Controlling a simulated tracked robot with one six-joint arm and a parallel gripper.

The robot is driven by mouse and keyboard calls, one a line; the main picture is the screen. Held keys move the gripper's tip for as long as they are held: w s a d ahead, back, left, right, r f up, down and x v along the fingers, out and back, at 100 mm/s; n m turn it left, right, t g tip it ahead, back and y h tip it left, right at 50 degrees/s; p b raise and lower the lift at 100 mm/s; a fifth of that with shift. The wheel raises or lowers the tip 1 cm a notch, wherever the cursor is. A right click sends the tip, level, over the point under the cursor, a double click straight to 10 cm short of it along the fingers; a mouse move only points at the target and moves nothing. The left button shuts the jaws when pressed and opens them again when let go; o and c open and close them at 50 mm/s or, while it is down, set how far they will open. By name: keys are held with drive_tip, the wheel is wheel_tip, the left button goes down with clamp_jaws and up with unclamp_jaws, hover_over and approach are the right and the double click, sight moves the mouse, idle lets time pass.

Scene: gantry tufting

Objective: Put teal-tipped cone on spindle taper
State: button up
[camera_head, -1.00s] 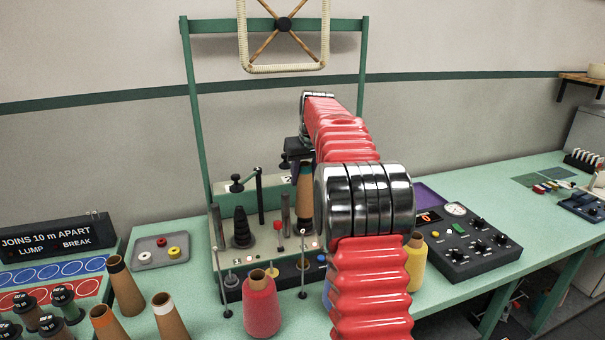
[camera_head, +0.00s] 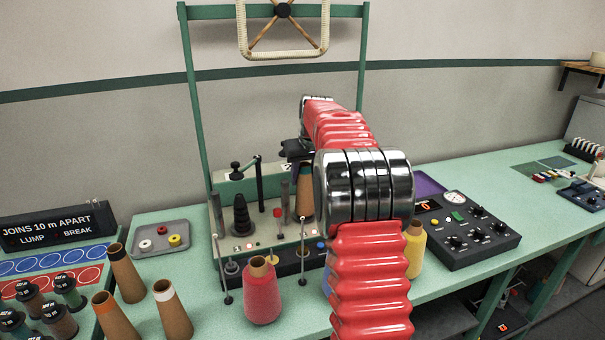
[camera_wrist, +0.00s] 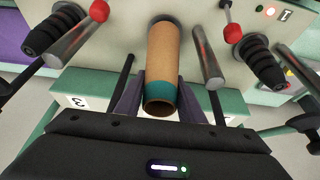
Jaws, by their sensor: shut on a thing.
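The teal-tipped cone (camera_wrist: 163,60) is brown with a teal band at the end nearest my gripper. My gripper (camera_wrist: 160,105) is shut on that end, with a finger on either side. In the head view the cone (camera_head: 305,197) hangs upright, teal end up, below my gripper (camera_head: 299,163), among the posts of the green stand. A black stepped spindle taper (camera_head: 241,218) stands bare at the stand's left. The wrist view shows bare black tapers at right (camera_wrist: 258,60) and left (camera_wrist: 55,30). Whether a taper lies under the cone is hidden.
Grey posts (camera_wrist: 207,55) and red-tipped rods (camera_wrist: 231,25) stand close around the cone. A red cone (camera_head: 262,295) is in front of the stand and a yellow cone (camera_head: 415,250) at its right. Brown cones (camera_head: 172,312) and a grey tray (camera_head: 160,241) are at left.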

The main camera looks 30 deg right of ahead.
drive_tip(key=shift+f, duration=0.6)
drive_tip(key=o, duration=1.3)
drive_tip(key=v, duration=1.3)
drive_tip(key=shift+r, duration=0.35)
drive_tip(key=shift+s+a, duration=0.1)
